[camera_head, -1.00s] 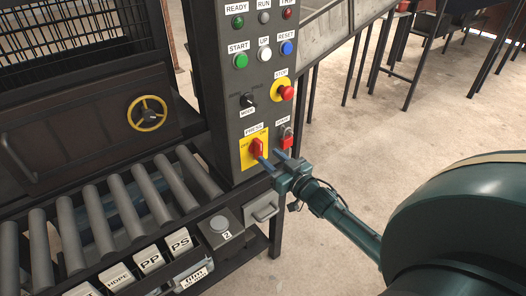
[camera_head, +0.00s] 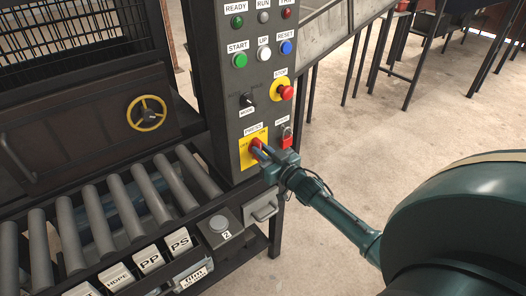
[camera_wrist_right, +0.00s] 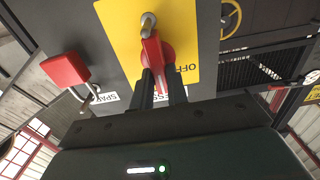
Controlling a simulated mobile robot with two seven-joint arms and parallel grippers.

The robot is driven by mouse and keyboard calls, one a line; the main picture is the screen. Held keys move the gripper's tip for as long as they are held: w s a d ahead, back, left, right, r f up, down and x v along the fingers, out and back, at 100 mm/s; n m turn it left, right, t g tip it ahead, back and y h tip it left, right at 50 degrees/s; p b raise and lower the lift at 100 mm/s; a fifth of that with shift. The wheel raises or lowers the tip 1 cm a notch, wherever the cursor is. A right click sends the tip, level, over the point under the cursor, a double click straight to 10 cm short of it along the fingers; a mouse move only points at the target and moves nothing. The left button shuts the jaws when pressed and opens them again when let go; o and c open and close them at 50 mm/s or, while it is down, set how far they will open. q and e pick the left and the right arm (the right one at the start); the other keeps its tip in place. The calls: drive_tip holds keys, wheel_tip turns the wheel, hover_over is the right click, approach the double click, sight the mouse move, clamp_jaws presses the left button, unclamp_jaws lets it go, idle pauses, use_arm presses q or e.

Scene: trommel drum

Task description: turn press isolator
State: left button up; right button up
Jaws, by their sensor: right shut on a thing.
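The press isolator is a red rotary handle (camera_head: 256,147) on a yellow plate (camera_head: 245,155) low on the grey control panel, under a PRESS label. In the right wrist view the red handle (camera_wrist_right: 154,58) points down toward the gripper on its yellow plate (camera_wrist_right: 185,30), with the word OFF beside it. My right gripper (camera_head: 262,152) is at the handle, its two dark fingers (camera_wrist_right: 161,86) on either side of it and shut on it. The fingers partly hide the handle in the head view. My left gripper is not in view.
A red padlock (camera_head: 286,135) hangs just right of the isolator, close to my gripper; it also shows in the right wrist view (camera_wrist_right: 65,70). A red stop button (camera_head: 286,92) and a mode switch (camera_head: 247,100) are above. Rollers (camera_head: 150,195) lie left.

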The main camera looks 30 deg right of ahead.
clamp_jaws()
drive_tip(key=shift+n, duration=0.4)
drive_tip(key=n, duration=0.4)
drive_tip(key=shift+a+f, duration=0.1)
drive_tip(key=shift+a, duration=0.1)
use_arm(q)
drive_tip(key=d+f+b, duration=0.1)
drive_tip(key=b, duration=0.2)
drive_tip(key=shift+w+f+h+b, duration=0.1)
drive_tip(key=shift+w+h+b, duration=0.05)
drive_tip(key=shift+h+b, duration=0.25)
use_arm(e)
drive_tip(key=n, duration=0.8)
drive_tip(key=f+n, duration=0.1)
drive_tip(key=n, duration=0.4)
drive_tip(key=shift+a, duration=0.35)
drive_tip(key=shift+n, duration=0.3)
drive_tip(key=o, duration=0.6)
unclamp_jaws()
